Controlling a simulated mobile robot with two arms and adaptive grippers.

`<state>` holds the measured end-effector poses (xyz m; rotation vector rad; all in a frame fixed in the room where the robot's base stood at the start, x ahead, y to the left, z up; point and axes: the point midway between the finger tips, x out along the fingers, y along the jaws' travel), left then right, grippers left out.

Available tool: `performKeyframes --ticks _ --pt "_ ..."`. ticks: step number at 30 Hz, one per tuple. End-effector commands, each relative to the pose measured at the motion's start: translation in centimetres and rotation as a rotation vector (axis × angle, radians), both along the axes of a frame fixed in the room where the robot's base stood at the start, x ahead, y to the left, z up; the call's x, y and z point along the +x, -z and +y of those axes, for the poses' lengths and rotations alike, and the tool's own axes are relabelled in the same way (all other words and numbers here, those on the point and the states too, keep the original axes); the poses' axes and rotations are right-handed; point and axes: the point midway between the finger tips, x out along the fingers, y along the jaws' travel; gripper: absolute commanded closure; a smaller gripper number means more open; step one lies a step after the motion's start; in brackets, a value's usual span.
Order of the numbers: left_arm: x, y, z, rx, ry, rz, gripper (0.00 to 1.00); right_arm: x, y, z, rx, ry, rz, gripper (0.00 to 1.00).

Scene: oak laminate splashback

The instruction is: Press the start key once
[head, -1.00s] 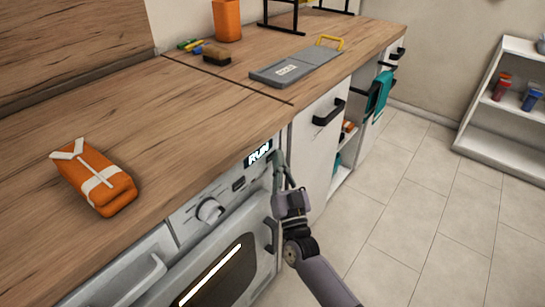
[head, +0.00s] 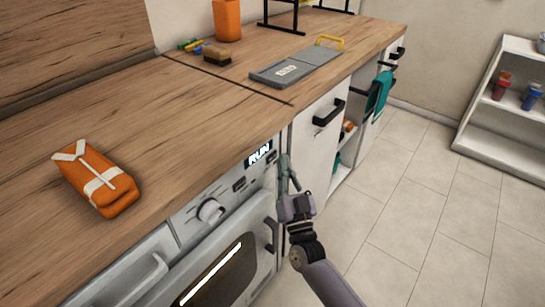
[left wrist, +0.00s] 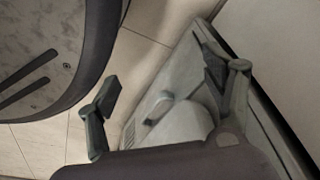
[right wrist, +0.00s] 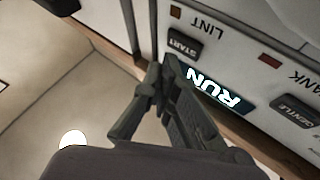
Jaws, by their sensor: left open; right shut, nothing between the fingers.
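The start key (right wrist: 185,45) is a dark key labelled START on the white machine's control panel, beside the lit display (right wrist: 215,88) reading RUN. The display also shows in the head view (head: 260,153). My right gripper (right wrist: 160,82) is shut and empty, its tips just short of the key in the right wrist view, apparently apart from it. In the head view my right gripper (head: 286,160) is just right of the panel; I cannot make out the start key there. My left gripper (left wrist: 160,75) is open and empty, seen only in the left wrist view.
A GENTLE key (right wrist: 293,110) sits past the display. A round knob (head: 210,210) and the oven-like door (head: 225,272) are on the machine's front. An orange pouch (head: 98,182) lies on the wooden counter (head: 170,110). The floor (head: 430,190) at right is clear.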

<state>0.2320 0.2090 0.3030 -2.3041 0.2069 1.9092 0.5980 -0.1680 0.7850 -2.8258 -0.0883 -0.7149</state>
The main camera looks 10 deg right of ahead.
Motion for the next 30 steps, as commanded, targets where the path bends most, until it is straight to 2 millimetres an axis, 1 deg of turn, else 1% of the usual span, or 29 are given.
performKeyframes --ticks 1,2,3,4,11,18,22,30 --pt "-0.1 -0.1 0.0 0.000 -0.001 -0.001 0.25 -0.2 -0.1 -0.2 -0.001 0.000 0.001 1.00" --pt "-0.6 0.3 0.0 -0.002 -0.004 0.005 0.25 -0.4 -0.1 -0.3 -0.001 0.000 0.001 1.00" --pt "-1.6 0.9 0.0 -0.001 -0.006 0.020 0.25 -0.6 -0.1 -0.5 -0.001 0.000 0.001 1.00" --pt "-2.1 1.2 0.1 -0.001 -0.006 0.026 0.25 -0.8 -0.1 -0.6 -0.002 0.001 0.001 1.00" --pt "-3.9 2.6 0.5 0.003 0.000 0.038 0.25 -2.1 -0.1 -1.6 -0.001 0.000 0.001 1.00" --pt "-6.1 3.9 1.1 0.009 0.005 0.056 0.25 -3.4 0.0 -2.7 -0.001 0.000 0.001 1.00" --pt "-6.5 4.2 1.1 0.010 0.006 0.056 0.25 -3.8 0.0 -3.0 0.000 0.000 0.000 1.00" --pt "-6.5 4.3 1.1 0.008 0.005 0.054 0.25 -3.9 0.0 -3.0 0.000 0.000 0.000 1.00"
